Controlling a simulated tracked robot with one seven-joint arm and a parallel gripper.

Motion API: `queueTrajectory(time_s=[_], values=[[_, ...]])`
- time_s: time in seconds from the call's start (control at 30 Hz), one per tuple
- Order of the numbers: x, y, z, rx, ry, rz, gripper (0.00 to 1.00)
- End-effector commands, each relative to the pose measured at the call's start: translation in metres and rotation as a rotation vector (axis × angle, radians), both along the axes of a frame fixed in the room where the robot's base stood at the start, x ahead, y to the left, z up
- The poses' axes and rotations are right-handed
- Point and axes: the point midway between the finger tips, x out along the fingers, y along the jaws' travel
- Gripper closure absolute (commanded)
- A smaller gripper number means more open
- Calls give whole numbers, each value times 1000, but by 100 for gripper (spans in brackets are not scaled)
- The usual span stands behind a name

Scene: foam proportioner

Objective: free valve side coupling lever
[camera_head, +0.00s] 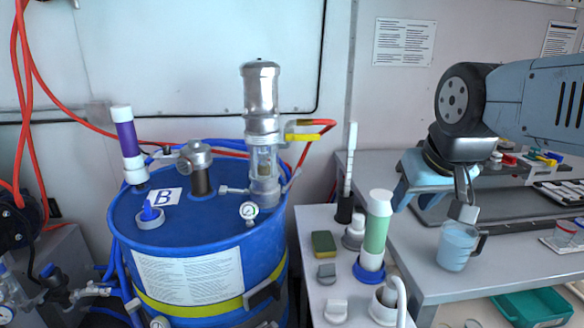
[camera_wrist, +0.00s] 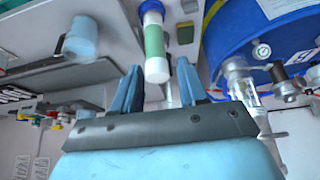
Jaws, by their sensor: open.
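The blue drum (camera_head: 200,225) marked B stands left of centre, with a clear and metal proportioner column (camera_head: 262,130) on its lid. A lever with yellow and red parts (camera_head: 303,130) sticks out to the right of the column. I cannot tell if this is the valve side coupling lever. My gripper (camera_head: 412,200) hangs over the bench at right, well apart from the drum. In the wrist view its two blue fingers (camera_wrist: 160,68) are spread and empty. The drum (camera_wrist: 255,40) shows at upper right there, with the column (camera_wrist: 240,85) beside my gripper's right finger.
A green and white tube (camera_head: 376,230) stands upright near my gripper. A blue-tinted jug (camera_head: 457,245) is below it on the bench. A sponge (camera_head: 323,243) and small grey parts lie on the narrow table. Red hoses (camera_head: 30,110) hang at left.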

Motion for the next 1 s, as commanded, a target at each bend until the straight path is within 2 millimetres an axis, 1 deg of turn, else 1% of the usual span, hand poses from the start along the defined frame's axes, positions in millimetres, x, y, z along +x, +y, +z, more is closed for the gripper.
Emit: queueTrajectory(time_s=[0.27, 0.43, 0.53, 0.57, 0.6, 0.77, 1.0], values=[[0, 0, 0, 0, 0, 0, 57], [2, 1, 0, 13, 13, -10, 43], [9, 5, -2, 48, 54, -38, 34], [13, 5, -3, 66, 72, -49, 31], [18, 7, -4, 90, 99, -69, 30], [43, 21, -10, 219, 237, -170, 30], [86, 43, -21, 422, 451, -328, 30]])
